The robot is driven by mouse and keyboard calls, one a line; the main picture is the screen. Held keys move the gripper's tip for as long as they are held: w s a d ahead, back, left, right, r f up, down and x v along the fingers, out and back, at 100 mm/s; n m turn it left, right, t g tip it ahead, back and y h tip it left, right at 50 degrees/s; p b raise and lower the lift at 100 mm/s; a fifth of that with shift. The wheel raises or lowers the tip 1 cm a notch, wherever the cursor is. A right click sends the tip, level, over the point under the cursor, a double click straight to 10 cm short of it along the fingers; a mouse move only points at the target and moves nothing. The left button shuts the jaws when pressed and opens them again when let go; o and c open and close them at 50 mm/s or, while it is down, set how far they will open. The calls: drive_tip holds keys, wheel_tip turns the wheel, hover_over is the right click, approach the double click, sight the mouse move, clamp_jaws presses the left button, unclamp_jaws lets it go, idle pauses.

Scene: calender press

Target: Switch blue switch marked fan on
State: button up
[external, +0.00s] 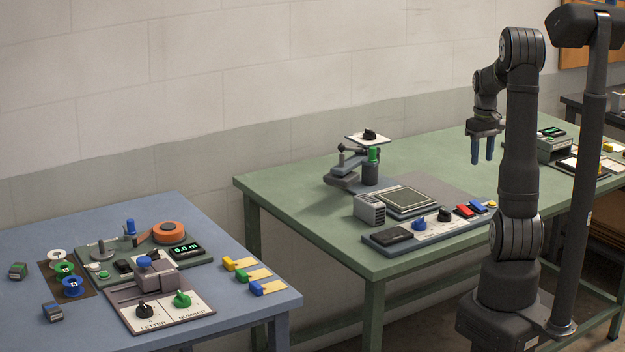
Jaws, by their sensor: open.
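A control panel (436,228) lies along the front edge of the green table. A blue rocker-like switch (478,206) sits near its right end, just right of a red one (464,211). The panel's lettering is too small to read, so I cannot tell which control is marked fan or its on/off state. A blue knob (419,223) and a black knob (444,215) also sit on this panel. My gripper (482,161) points down with two blue fingers apart and empty. It hangs above the green table, apart from the panel; its exact height is unclear.
A flat plate press (408,201) and a grey vented box (369,209) stand behind the panel. A clamp-like device with a green-topped post (373,158) stands farther back. A blue table (190,215) with other devices is at left.

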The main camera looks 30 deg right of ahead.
sight(478, 204)
wheel_tip(478, 204, down, 14)
drive_tip(key=shift+f, duration=0.1)
idle(0.4)
